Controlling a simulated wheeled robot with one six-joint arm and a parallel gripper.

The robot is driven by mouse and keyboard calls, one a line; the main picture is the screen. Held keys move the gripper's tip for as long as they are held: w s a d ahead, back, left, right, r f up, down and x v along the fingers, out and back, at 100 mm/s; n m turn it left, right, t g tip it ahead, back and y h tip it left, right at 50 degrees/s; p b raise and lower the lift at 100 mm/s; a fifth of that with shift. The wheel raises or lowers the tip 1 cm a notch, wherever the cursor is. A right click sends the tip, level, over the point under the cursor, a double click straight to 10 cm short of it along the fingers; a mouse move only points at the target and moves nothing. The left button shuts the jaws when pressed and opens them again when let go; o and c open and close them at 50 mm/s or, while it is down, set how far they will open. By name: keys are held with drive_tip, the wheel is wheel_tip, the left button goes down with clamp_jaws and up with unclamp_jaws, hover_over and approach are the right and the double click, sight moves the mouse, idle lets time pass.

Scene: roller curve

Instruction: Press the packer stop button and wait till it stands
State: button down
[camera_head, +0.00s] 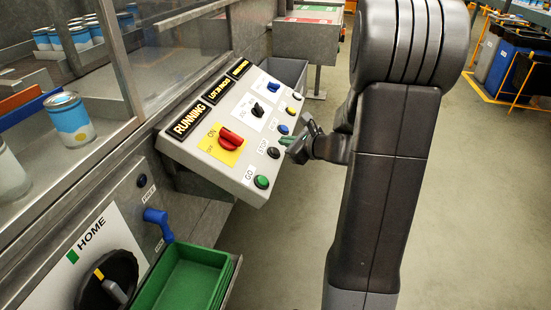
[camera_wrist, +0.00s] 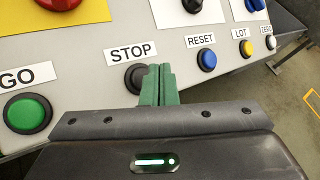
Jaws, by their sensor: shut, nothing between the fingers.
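The black STOP button (camera_head: 273,153) sits on the sloped grey control panel (camera_head: 205,159), between the green GO button (camera_head: 262,182) and the blue RESET button (camera_head: 283,130). In the wrist view the STOP button (camera_wrist: 135,79) lies beside its STOP label (camera_wrist: 131,53). My gripper (camera_head: 286,140) is shut and empty at the panel's right edge. In the wrist view its green fingertips (camera_wrist: 159,72) overlap the right part of the STOP button; I cannot tell whether they touch it. The leftmost display (camera_head: 188,119) reads RUNNING.
Below stand a green tray (camera_head: 183,285) and a blue lever (camera_head: 158,222). Cans (camera_head: 69,119) sit behind glass.

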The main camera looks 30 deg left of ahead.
sight(274, 147)
drive_tip(key=shift+s+a+f+b, duration=0.1)
drive_tip(key=shift+a+f+b, duration=0.25)
drive_tip(key=shift+f, duration=0.3)
idle(1.5)
drive_tip(key=shift+a+f+b, duration=0.25)
drive_tip(key=shift+f+b, duration=0.15)
drive_tip(key=shift+s+a+f+b, duration=0.1)
drive_tip(key=shift+a+f+b, duration=0.1)
drive_tip(key=shift+f+b, duration=0.2)
idle(0.6)
drive_tip(key=shift+r, duration=0.1)
drive_tip(key=shift+d+r+p, duration=0.45)
drive_tip(key=shift+r+p, duration=0.2)
drive_tip(key=shift+r, duration=0.05)
